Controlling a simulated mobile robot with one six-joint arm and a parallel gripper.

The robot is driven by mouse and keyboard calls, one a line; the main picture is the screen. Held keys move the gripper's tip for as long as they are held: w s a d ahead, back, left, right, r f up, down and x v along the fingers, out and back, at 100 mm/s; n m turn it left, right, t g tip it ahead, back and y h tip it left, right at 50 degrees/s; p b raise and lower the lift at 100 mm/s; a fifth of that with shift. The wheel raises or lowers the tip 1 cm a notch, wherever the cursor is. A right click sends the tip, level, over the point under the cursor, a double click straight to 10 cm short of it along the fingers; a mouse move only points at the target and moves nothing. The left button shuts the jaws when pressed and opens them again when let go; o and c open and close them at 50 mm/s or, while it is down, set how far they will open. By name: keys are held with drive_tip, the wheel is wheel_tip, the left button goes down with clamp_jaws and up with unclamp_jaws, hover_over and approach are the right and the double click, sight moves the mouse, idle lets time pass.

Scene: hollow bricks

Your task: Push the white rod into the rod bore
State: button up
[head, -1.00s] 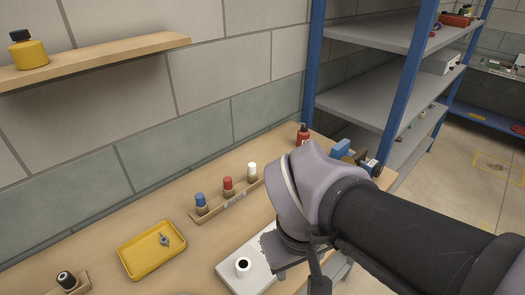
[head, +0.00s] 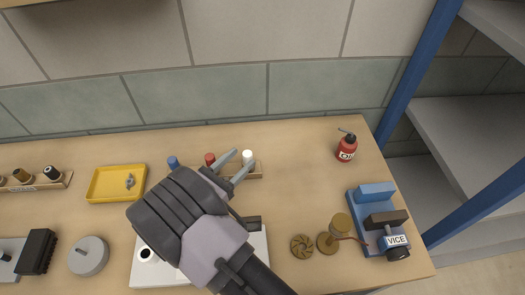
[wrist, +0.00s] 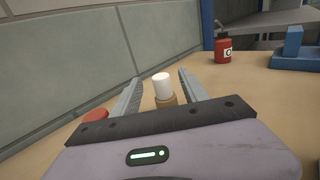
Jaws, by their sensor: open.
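A yellow tray (head: 104,185) holds a small metal part. A red bottle (head: 347,149), a blue vise (head: 372,222) and brass parts (head: 302,246) are to the right. The wall is close behind the rack.

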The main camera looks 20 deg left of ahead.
sight(250, 151)
drive_tip(key=x, duration=0.2)
drive_tip(key=b+x, duration=0.1)
drive_tip(key=x, duration=0.1)
drive_tip(key=b+x, duration=0.1)
drive_tip(key=x, duration=0.1)
drive_tip(key=shift+w+f, duration=0.1)
drive_tip(key=shift+f, duration=0.3)
drive_tip(key=shift+w+r, duration=0.1)
drive_tip(key=shift+w, duration=0.25)
drive_tip(key=shift+d, duration=0.1)
clamp_jaws()
